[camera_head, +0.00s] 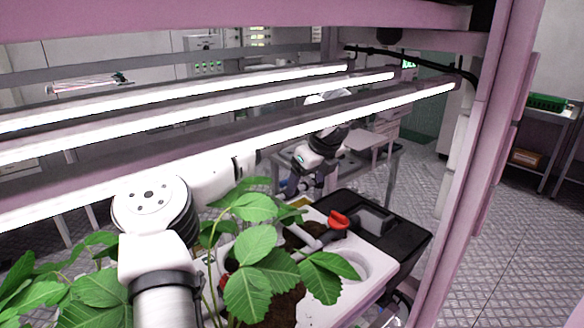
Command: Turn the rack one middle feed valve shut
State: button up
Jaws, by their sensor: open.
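A red valve handle (338,219) sits on a grey pipe fitting above the white planter trough (352,292), at the trough's far right. A second red part (226,281) shows only in slivers behind leaves at the trough's left side. I cannot tell from this view which one is the middle feed valve. My white arm rises at the lower left and reaches right behind the lamps. My gripper (298,187) is open, small and dark below the wrist, beyond the plants. It is apart from the red handle, up and left of it in the picture.
Leafy plants (262,262) crowd the trough and hide much of the piping. Bright lamp bars (290,122) cross above, and a pink rack post (478,170) stands at right. A black box (395,228) lies beside the trough. A grey table (385,155) stands behind.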

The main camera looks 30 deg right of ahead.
jog(key=w, duration=0.1)
jog(key=w+p, duration=0.1)
jog(key=w, duration=0.1)
jog(key=w+p, duration=0.1)
jog(key=w, duration=0.1)
jog(key=shift+w+a, duration=0.25)
jog(key=shift+a, duration=0.15)
jog(key=shift+w+f, duration=0.1)
jog(key=shift+f, duration=0.45)
jog(key=c, duration=1)
